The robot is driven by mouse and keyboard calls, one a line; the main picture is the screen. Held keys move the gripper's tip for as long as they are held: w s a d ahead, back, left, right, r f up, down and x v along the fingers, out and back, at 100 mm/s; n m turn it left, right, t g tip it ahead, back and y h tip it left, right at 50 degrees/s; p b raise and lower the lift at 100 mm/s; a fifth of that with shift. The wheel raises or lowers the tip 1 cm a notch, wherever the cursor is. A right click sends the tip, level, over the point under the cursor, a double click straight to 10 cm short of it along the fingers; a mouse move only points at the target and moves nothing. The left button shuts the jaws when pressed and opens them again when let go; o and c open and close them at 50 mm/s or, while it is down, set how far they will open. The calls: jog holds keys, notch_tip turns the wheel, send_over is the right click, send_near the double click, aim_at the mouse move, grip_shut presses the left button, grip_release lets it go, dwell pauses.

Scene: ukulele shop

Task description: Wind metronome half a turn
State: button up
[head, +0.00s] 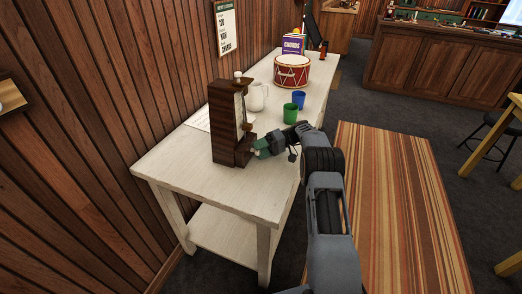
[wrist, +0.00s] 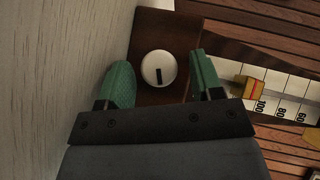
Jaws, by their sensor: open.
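The metronome (head: 222,125) is a tall dark wooden box standing upright on the pale table. Its pale scale with numbers (wrist: 288,88) and a red-and-yellow piece (wrist: 250,84) show in the wrist view. A round white knob (wrist: 158,68) with a dark slot sits on its dark wood. My gripper (head: 257,148) is at the metronome's lower part. In the wrist view, my gripper (wrist: 160,62) is open, with green fingers on either side of the knob and visible gaps to it. In the head view this knob is hidden or too small to tell.
A white jug (head: 258,97), a green cup (head: 290,113) and a blue cup (head: 298,99) stand close behind the gripper on the table (head: 225,190). A red drum (head: 292,72) is farther back. The table's front end is clear. A wood-plank wall borders its left.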

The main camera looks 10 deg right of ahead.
jog(key=v, duration=0.5)
jog(key=shift+f, duration=0.1)
jog(key=shift+v, duration=1.25)
